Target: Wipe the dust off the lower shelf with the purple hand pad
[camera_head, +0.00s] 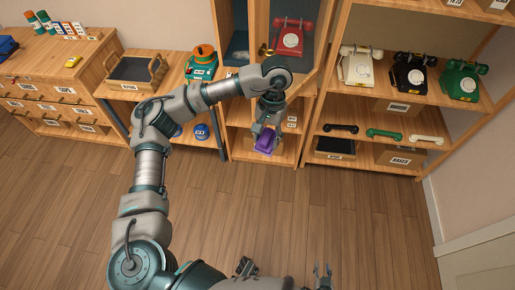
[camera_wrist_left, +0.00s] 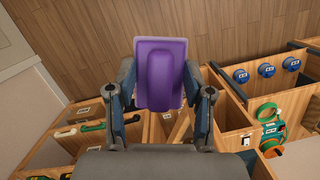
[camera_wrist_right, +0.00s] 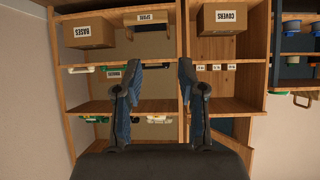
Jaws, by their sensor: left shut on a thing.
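The purple hand pad (camera_head: 266,139) is in my left gripper (camera_head: 265,127), in front of the lower part of the middle shelf unit. In the left wrist view the pad (camera_wrist_left: 160,70) sits between the two fingers of the left gripper (camera_wrist_left: 160,88), which is shut on it. The lower shelf (camera_head: 238,147) of the middle unit is partly hidden behind the gripper and pad. I cannot make out dust on it, nor whether the pad touches it. My right gripper (camera_wrist_right: 161,75) is open and empty, its fingers apart, facing the shelves from a distance.
A red phone (camera_head: 290,38) stands in the cabinet above my left forearm. The right unit holds cream (camera_head: 359,68), black (camera_head: 411,76) and green (camera_head: 462,82) phones, handsets and a BASES box (camera_head: 400,158). A side table with a green-orange device (camera_head: 201,65) stands left. The floor is clear.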

